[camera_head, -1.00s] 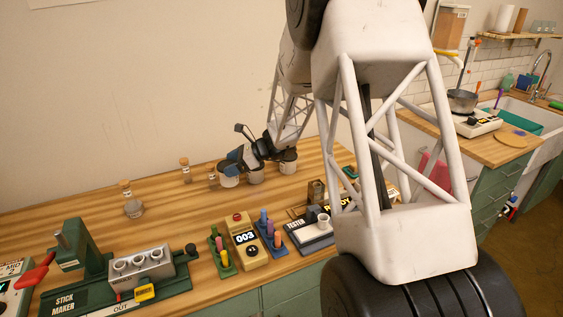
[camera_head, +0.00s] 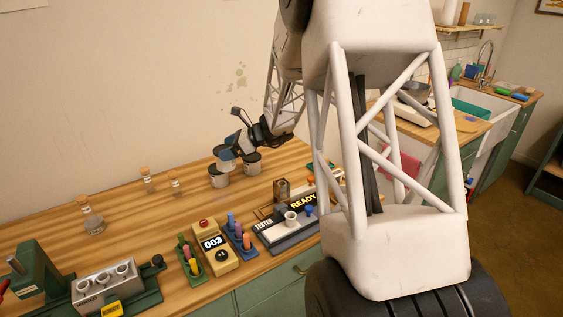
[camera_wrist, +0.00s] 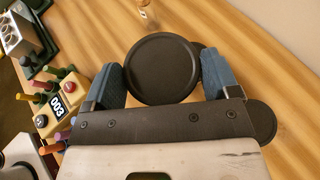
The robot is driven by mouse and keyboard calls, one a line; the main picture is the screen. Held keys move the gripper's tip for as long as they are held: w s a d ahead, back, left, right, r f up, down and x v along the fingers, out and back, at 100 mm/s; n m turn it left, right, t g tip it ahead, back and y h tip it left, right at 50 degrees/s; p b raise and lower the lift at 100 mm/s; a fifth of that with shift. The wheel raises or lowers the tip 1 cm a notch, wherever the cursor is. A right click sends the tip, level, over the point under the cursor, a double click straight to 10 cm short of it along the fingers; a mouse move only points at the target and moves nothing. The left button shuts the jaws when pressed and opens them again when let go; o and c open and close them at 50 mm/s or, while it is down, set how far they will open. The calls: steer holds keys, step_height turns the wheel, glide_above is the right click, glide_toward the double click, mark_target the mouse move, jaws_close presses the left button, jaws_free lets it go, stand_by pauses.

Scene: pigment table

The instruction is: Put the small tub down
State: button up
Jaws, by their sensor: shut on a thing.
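My gripper (camera_wrist: 163,78) is shut on a small round tub with a dark lid (camera_wrist: 161,66), which sits between its two blue finger pads. In the head view, the held small tub (camera_head: 222,152) is partly hidden by my gripper (camera_head: 228,150). It appears raised above the tabletop, slightly tilted, close over or behind a standing tub (camera_head: 219,180). I cannot tell whether they touch. Another grey tub with a dark rim (camera_head: 251,164) stands to the right. In the wrist view, parts of two dark lids show past my fingers, one at the right (camera_wrist: 264,121).
Corked bottles (camera_head: 146,181) stand to the left on the wooden table (camera_head: 140,245). A tester (camera_head: 292,230), a yellow box reading 003 (camera_head: 213,245), racks of coloured sticks and a stick maker (camera_head: 105,285) line the front. Bare wood lies left of the tubs.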

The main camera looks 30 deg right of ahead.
steer(key=s+d+m+t+h, duration=0.2)
steer(key=s+d, duration=0.2)
steer(key=d, duration=0.6)
steer(key=s+d+m+t+h, duration=0.1)
steer(key=s+d+m+h, duration=0.3)
steer(key=d, duration=0.6)
steer(key=f, duration=0.1)
steer(key=f+y, duration=0.1)
steer(key=f, duration=0.1)
steer(key=f+n+y, duration=0.1)
steer(key=f, duration=0.1)
steer(key=shift+s+a, duration=0.3)
steer(key=shift+a, duration=0.05)
steer(key=shift+w, duration=0.1)
steer(key=w+d, duration=0.3)
steer(key=w, duration=0.4)
steer(key=w+d+f, duration=0.1)
steer(key=w+d, duration=0.3)
steer(key=w, duration=0.3)
steer(key=shift+d+f, duration=0.15)
steer(key=shift+f, duration=0.15)
steer(key=shift+f, duration=1.75)
steer(key=shift+f, duration=0.1)
